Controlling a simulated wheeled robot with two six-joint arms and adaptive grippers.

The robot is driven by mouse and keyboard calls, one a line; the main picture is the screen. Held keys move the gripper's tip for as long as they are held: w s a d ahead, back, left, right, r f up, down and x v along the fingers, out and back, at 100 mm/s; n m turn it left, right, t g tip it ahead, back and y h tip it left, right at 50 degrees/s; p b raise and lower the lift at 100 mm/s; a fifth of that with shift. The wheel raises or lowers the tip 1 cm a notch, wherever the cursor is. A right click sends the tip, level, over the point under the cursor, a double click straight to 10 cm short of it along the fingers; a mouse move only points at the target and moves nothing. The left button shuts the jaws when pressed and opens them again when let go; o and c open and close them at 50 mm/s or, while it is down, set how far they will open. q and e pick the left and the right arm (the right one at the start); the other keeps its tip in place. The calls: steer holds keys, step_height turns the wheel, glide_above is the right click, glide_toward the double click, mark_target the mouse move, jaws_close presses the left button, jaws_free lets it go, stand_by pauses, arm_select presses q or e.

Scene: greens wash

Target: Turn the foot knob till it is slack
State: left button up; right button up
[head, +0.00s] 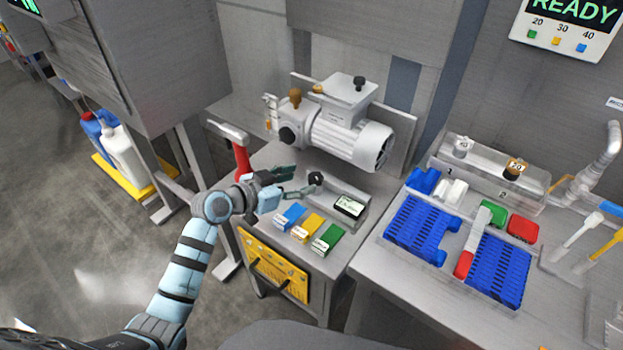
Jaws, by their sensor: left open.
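A white motor pump unit (345,130) is mounted over the grey cabinet top. Nothing shows between the fingers. Whether the knob is tight or slack cannot be seen. My right gripper is out of view.
Blue (290,217), yellow (308,228) and green (328,238) boxes stand just in front of the gripper, beside a small display (349,206). A red-handled tool (241,158) stands left.

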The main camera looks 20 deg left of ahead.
mark_target(312, 177)
arm_select(q)
steer(key=b+x, duration=0.1)
steer(key=x, duration=0.4)
steer(key=shift+w+d+f, duration=0.1)
steer(key=shift+w+f, duration=0.1)
steer(key=shift+w, duration=0.05)
steer(key=shift+c, duration=0.2)
steer(key=c, duration=1.1)
steer(key=m+g+h+b, duration=0.1)
steer(key=m+h+b, duration=0.1)
steer(key=b, duration=0.3)
steer(key=m+g+h+b, duration=0.1)
steer(key=m+g+b, duration=0.1)
steer(key=b, duration=0.3)
steer(key=shift+w+a+f+h, duration=0.2)
steer(key=shift+a+f+h, duration=0.05)
steer(key=shift+f+h, duration=0.15)
steer(key=shift+r+m+g+b, duration=0.2)
steer(key=shift+m+g+b, duration=0.2)
steer(key=shift+b, duration=0.15)
steer(key=shift+r, duration=0.2)
